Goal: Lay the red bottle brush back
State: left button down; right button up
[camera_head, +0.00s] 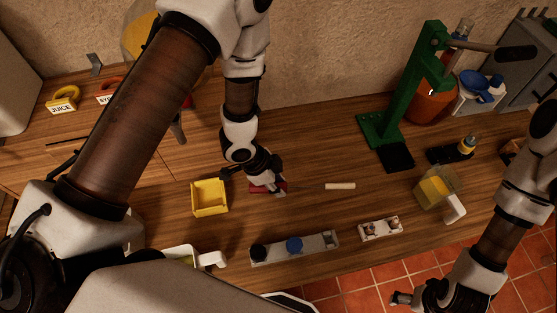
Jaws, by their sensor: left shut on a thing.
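My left gripper (267,181) is low over the middle of the wooden counter, shut on the red bottle brush (268,188). I cannot tell whether the brush touches the counter. My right gripper (405,298) is at the lower right, over the tiled floor in the picture and away from the brush. Its fingers are small and dark, and I cannot tell whether they are open.
A yellow bin (209,197) stands left of my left gripper. A pale stick (340,186) lies to its right. A grey rack (294,248) with a blue lid and a small white tray (380,229) are nearer the front edge. A green press (405,100) stands behind right.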

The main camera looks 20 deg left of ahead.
aim_at(282, 204)
pick_arm(q)
jog(key=shift+s, duration=0.3)
jog(key=shift+w, duration=0.15)
jog(key=shift+f, duration=0.25)
notch_tip(282, 204, down, 7)
jog(key=b, duration=0.6)
jog(key=shift+f, duration=0.1)
jog(key=shift+f+b, duration=0.55)
jog(key=shift+f, duration=0.2)
jog(key=c, duration=0.8)
grip_release()
